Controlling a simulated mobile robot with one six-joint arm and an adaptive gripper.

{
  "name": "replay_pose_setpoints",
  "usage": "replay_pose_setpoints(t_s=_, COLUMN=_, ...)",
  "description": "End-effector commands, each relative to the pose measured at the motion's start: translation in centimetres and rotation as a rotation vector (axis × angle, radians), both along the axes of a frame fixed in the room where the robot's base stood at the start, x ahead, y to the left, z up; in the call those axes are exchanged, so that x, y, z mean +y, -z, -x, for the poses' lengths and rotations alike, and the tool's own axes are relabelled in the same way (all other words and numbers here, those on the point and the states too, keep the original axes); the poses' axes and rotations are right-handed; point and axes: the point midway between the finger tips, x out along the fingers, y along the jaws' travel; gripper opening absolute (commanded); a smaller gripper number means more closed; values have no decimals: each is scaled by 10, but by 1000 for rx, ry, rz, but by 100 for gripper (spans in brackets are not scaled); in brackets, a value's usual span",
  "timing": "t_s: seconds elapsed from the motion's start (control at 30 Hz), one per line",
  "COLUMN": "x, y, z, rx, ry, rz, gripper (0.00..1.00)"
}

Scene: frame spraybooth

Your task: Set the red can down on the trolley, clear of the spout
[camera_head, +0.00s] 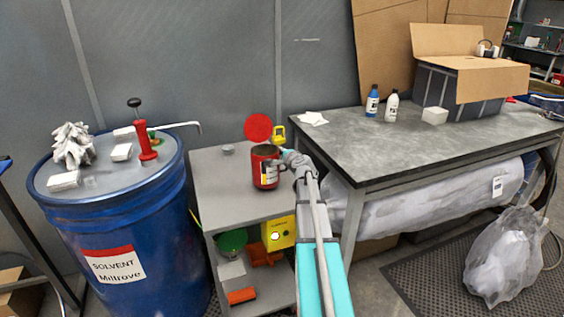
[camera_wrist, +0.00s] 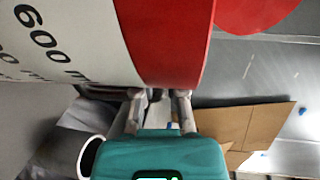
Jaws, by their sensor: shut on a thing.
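The red can (camera_head: 265,170) has a dark open top and a pale label. It is upright over the right part of the grey trolley's top (camera_head: 218,185); I cannot tell whether its base touches. My gripper (camera_head: 290,161) is shut on the can's right side. In the wrist view the can (camera_wrist: 170,40) fills the upper part, its label reading "600", above my fingers (camera_wrist: 158,98). The spout (camera_head: 183,125) is a thin pipe from the blue drum, its bent end near the trolley's back left corner. The can is well to the right of it.
The blue solvent drum (camera_head: 115,235) stands left of the trolley. A red disc (camera_head: 257,127) and a yellow object (camera_head: 279,135) show behind the can. A small grey item (camera_head: 228,149) is on the trolley's back. A workbench (camera_head: 420,140) stands close on the right. The trolley top's front left is clear.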

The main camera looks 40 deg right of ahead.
Motion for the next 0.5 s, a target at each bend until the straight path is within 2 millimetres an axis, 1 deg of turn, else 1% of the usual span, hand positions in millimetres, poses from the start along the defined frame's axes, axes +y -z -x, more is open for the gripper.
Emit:
replay_pose_setpoints(t_s=0.03, x=0, y=8, z=1, rx=-2, ry=1, rz=-3, gripper=0)
replay_pose_setpoints(t_s=0.2, x=0, y=20, z=1, rx=-2, ry=2, rz=-2, gripper=0)
replay_pose_setpoints(t_s=0.33, x=0, y=24, z=1, rx=-2, ry=2, rz=-2, gripper=0)
replay_pose_setpoints(t_s=0.5, x=0, y=25, z=1, rx=-2, ry=2, rz=-2, gripper=0)
